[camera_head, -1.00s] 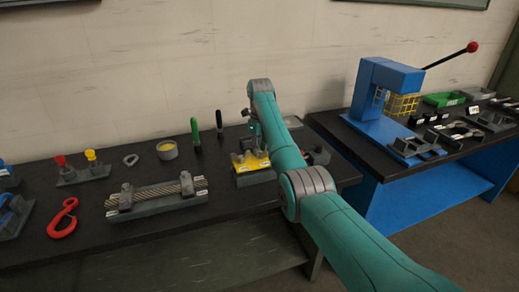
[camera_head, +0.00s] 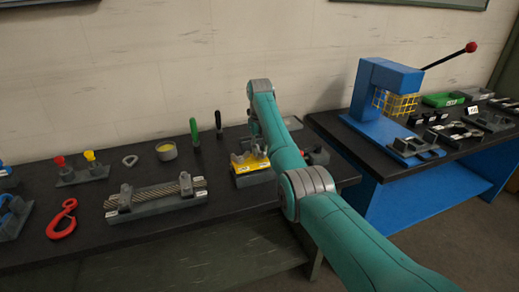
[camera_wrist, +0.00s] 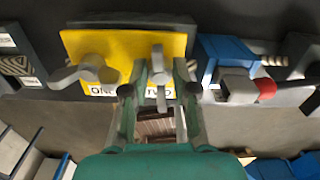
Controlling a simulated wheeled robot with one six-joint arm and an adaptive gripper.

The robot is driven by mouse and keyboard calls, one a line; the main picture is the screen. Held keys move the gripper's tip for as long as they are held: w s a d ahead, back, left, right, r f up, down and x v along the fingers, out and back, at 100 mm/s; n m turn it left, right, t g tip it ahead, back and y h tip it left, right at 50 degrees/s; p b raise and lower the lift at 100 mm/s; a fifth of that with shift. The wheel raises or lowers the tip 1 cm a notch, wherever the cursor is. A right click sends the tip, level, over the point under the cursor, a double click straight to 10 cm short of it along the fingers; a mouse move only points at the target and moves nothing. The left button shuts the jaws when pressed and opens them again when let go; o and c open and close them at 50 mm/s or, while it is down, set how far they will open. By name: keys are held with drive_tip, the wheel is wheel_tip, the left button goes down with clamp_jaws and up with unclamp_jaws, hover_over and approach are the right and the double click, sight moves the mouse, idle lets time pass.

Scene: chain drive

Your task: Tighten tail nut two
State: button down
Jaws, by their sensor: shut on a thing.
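The yellow plate (camera_wrist: 185,45) sits on a dark grey block in the wrist view, with labels reading ONE and, partly covered, TWO. Tail nut two (camera_wrist: 158,76) is a grey winged nut by the TWO label, upright in the picture. My gripper (camera_wrist: 158,82) is shut on it, one finger on each side. Another grey winged nut (camera_wrist: 88,72) stands to the left by the ONE label, apart from my fingers. In the head view the yellow fixture (camera_head: 249,163) is on the dark bench, and my arm hides its right part and most of my gripper.
A blue fixture with a red-tipped grey part (camera_wrist: 240,88) stands close to the right of my gripper. In the head view a rope fixture (camera_head: 157,199), a red hook (camera_head: 62,219) and a cup (camera_head: 166,151) lie left. A blue press (camera_head: 385,95) stands on the right table.

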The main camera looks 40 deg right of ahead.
sight(259, 147)
drive_tip(key=c, duration=1.2)
unclamp_jaws()
drive_tip(key=shift+r, duration=0.2)
drive_tip(key=shift+c, duration=0.2)
drive_tip(key=shift+f, duration=0.1)
drive_tip(key=shift+r, duration=3.75)
